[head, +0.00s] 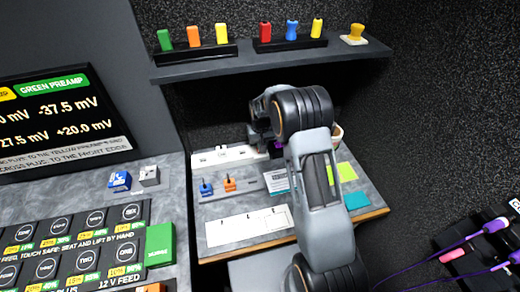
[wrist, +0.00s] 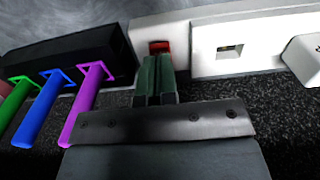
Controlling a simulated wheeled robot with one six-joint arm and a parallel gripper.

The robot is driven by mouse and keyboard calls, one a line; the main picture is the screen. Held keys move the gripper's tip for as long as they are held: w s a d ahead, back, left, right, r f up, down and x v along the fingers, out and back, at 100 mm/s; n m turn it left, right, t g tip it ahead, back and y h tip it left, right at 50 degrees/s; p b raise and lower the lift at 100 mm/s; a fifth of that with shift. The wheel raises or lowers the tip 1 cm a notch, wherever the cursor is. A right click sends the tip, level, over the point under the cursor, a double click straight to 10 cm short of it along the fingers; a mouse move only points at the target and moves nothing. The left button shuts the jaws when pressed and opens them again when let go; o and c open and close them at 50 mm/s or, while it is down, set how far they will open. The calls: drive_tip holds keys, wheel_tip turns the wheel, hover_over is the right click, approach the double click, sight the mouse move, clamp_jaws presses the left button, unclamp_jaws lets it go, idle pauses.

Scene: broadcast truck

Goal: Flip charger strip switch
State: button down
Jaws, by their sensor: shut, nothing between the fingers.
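The white charger strip (head: 222,158) lies along the back of the desk in the head view. It also crosses the top of the wrist view (wrist: 204,62). At its left part in the wrist view is a red switch (wrist: 159,46) in a dark recess. My gripper (wrist: 160,60) is shut and empty, with its green fingers together. The fingertips are right at the switch and cover its lower part. I cannot tell whether they touch it, or which way the switch is set. In the head view my arm hides the fingers and the switch.
A black block (wrist: 70,62) with green, blue and purple hooks stands just left of my fingers. A white block (wrist: 303,58) sits on the strip's right part. A shelf (head: 270,60) with coloured pieces hangs above the desk. Blue and orange items (head: 229,184) lie before the strip.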

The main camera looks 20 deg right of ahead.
drive_tip(key=shift+f+b, duration=0.7)
drive_tip(key=shift+f, duration=0.3)
drive_tip(key=shift+r, duration=0.1)
idle(0.3)
drive_tip(key=shift+r+p, duration=2.2)
drive_tip(key=shift+r, duration=1.3)
drive_tip(key=shift+f, duration=0.1)
drive_tip(key=s+r+t, duration=0.2)
drive_tip(key=s+r, duration=0.7)
drive_tip(key=s, duration=0.4)
drive_tip(key=s+r+t, duration=0.2)
drive_tip(key=s+r, duration=0.7)
drive_tip(key=s, duration=0.4)
drive_tip(key=shift+s+r, duration=0.2)
drive_tip(key=shift+s, duration=0.15)
